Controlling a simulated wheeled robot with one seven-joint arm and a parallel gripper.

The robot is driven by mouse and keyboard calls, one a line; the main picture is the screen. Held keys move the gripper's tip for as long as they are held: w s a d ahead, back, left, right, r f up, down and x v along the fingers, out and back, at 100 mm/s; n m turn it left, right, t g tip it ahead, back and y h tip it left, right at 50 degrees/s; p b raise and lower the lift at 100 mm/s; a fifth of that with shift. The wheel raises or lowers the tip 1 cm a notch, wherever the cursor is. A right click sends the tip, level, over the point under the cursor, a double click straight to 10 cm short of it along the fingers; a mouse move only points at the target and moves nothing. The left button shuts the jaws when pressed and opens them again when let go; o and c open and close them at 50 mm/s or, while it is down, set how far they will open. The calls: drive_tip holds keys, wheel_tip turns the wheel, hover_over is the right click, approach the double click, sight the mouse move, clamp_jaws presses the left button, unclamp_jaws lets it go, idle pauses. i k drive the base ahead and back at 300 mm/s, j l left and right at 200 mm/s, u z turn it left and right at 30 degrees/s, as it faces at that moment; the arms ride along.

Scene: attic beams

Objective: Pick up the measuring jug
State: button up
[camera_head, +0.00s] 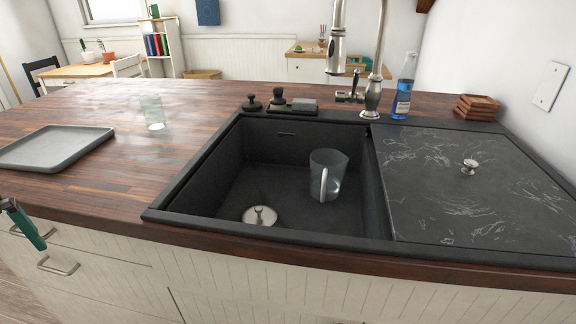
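The measuring jug (327,176) is clear, with a spout and a pale handle facing me. It stands upright inside the dark sink basin (270,155), towards the basin's right side, behind and to the right of the round drain fitting (260,215). A dark and teal piece at the left edge, in front of the drawers, looks like my gripper (26,228). It is far from the jug and mostly cut off by the frame, so I cannot tell whether it is open or shut.
A tall faucet (372,75) rises behind the sink. A blue bottle (403,88) and wooden coasters (477,107) stand behind the dark cover (470,190) on the right. A glass (153,112) and a grey tray (57,147) sit on the wooden counter (130,180).

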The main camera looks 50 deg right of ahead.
sight(328, 167)
drive_tip(key=k+l+z, duration=0.1)
drive_tip(key=k+l, duration=0.25)
drive_tip(key=k, duration=0.2)
drive_tip(key=k+l+z, duration=0.1)
drive_tip(key=k+l, duration=0.25)
drive_tip(key=k, duration=0.2)
drive_tip(key=i+l, duration=0.35)
